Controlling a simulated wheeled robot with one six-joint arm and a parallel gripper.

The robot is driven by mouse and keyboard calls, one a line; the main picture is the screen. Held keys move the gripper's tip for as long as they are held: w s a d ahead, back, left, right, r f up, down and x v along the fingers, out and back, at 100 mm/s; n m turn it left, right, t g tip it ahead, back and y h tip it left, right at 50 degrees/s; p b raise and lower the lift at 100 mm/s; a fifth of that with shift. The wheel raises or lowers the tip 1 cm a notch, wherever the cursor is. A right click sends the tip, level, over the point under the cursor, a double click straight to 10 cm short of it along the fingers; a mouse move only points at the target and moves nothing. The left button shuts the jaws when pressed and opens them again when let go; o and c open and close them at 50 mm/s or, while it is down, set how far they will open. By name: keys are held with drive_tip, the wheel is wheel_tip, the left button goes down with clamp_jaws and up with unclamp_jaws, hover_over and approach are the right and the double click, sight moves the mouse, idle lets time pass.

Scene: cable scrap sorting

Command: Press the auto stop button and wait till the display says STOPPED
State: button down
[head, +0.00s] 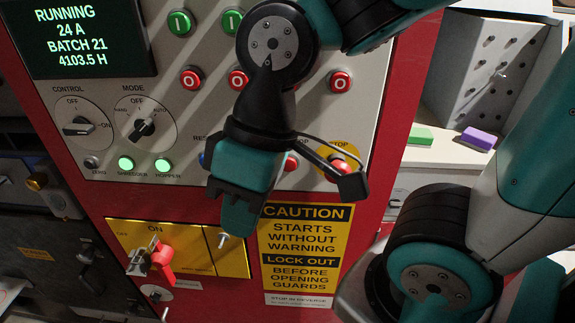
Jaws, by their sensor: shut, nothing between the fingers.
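The display (92,36) reads RUNNING, 24 A, BATCH 21, 4103.5 H. A red button (292,162) sits on the lower right of the grey panel, partly hidden behind my gripper; only the end of its label, "OP", shows, so I cannot read it as auto stop. To its right is a red stop button (338,164) on a yellow disc, partly covered by the bracket on my wrist. My gripper (240,218) is shut and empty, in front of the panel's lower edge, below and left of the red button. Contact with the panel cannot be told.
A blue button (203,159) is left of my gripper. CONTROL (78,126) and MODE (142,124) knobs and lit green lamps are further left. Below are a red-handled switch (160,262) and a caution sign (303,248). A shelf with green (407,135) and purple (478,139) blocks is right.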

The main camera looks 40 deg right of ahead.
idle(0.8)
wheel_tip(320, 180, down, 4)
drive_tip(key=b, duration=0.4)
